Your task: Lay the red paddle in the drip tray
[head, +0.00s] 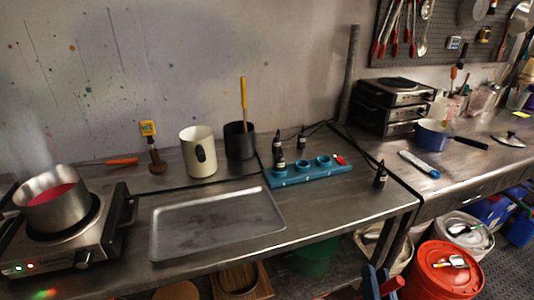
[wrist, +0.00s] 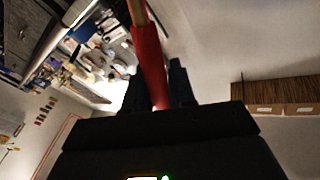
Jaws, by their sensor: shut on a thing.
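The drip tray (head: 215,222) is a shallow, empty metal tray on the steel bench in the head view. In the wrist view, my gripper (wrist: 158,92) is shut on the red paddle (wrist: 149,62). The red part lies between the dark fingers, and a wooden part runs out past the top edge, so its far end is hidden. A blue and red shape (head: 378,285) shows at the bottom edge of the head view, right of the tray and below the bench front; I cannot tell whether it is my gripper with the paddle.
A hot plate (head: 75,235) with a steaming pot (head: 52,200) of red liquid stands left of the tray. Behind the tray are a cream pot (head: 198,152) and a black pot (head: 239,142) with a yellow stick. A blue rack (head: 307,171) and dark bottles stand to the right.

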